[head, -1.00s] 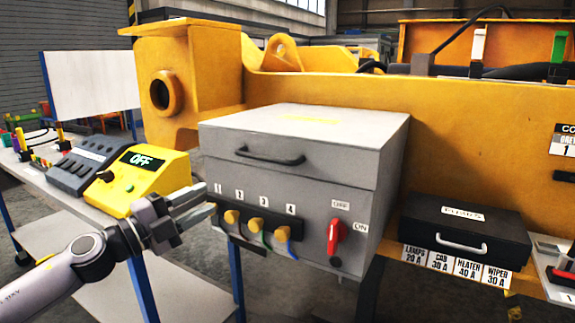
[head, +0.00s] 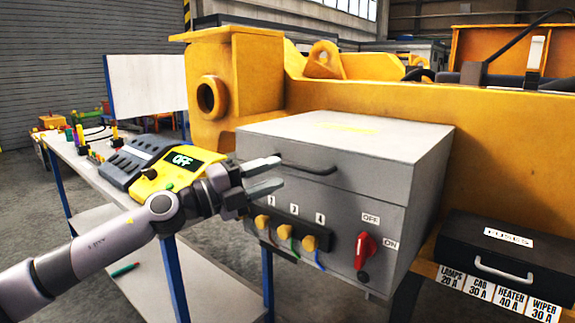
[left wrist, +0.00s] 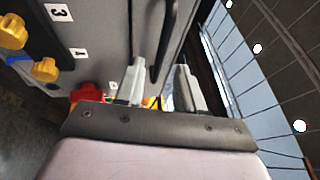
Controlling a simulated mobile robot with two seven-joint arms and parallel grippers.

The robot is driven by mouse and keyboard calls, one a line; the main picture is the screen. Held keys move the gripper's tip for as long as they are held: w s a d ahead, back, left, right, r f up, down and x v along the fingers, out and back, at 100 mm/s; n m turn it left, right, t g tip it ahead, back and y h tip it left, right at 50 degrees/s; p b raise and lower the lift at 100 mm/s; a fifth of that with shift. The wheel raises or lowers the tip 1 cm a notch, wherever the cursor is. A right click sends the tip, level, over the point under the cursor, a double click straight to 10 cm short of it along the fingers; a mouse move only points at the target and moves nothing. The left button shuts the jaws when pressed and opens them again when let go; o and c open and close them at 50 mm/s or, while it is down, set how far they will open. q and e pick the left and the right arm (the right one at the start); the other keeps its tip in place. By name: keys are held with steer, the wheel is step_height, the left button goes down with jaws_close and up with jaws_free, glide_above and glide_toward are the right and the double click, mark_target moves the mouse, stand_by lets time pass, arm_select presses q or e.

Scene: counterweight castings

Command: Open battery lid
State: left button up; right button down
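The grey battery box (head: 400,190) stands in front of the yellow frame with its lid (head: 350,138) down. A dark handle (head: 308,168) is on the lid's front; it also shows in the left wrist view (left wrist: 163,40). My left gripper (head: 272,173) is open at the left end of this handle, its fingers apart and pointing along the front. In the left wrist view the fingers (left wrist: 160,85) are spread, with the handle's bar ahead of the gap between them. I cannot tell whether they touch it. My right gripper is not in view.
Yellow knobs (head: 285,232) and a red switch (head: 365,250) stick out of the box front below my gripper. A black fuse box (head: 510,250) is at right. A yellow device reading OFF (head: 180,165) stands on the left bench.

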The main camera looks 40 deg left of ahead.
mark_target(292, 167)
arm_select(q)
steer(key=shift+p+x, duration=0.8)
steer(key=shift+x, duration=0.6)
steer(key=shift+p+x, duration=0.3)
steer(key=shift+x, duration=0.5)
jaws_close()
